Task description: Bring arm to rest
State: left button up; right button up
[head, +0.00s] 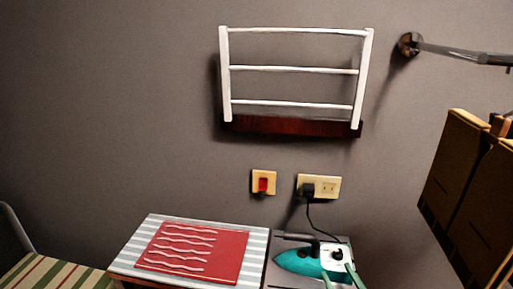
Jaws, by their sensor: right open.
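My right gripper (340,272) shows only at the bottom edge, right of centre, as two pale green finger tips standing apart. It is open. The tips are in front of or beside the rear part of a teal and white iron (299,262); I cannot tell if they touch it. The rest of my right arm is below the picture. My left gripper is not in view.
The iron lies beside a striped board (258,243) with a red patterned cloth (225,262). A dark cord runs to a wall outlet (329,186). A red switch (263,184), a white rack (294,69) and a metal rail (460,53) are on the wall. Brown boxes (455,165) stand right.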

jog(key=s+a+f+n+g+y, duration=0.25)
jog(key=s+a+n+g, duration=0.35)
jog(key=n, duration=0.6)
jog(key=s+a+f+n+g+y, duration=0.25)
jog(key=s+a+n, duration=0.35)
jog(key=n, duration=0.5)
jog(key=s+d+f+n+g+h, duration=0.1)
jog(key=s+d+n+g+h, duration=0.3)
jog(key=s, duration=0.3)
jog(key=s+d+f+n+g+h, duration=0.1)
jog(key=s+d+n+g+h, duration=0.15)
jog(key=s+d+n, duration=0.4)
jog(key=w+a+f+t+y+p, duration=0.1)
jog(key=w+a+f+t, duration=0.3)
jog(key=f, duration=0.4)
jog(key=shift+a+f+t+p, duration=0.3)
jog(key=shift+a+t+p, duration=0.25)
jog(key=shift+t+p, duration=0.45)
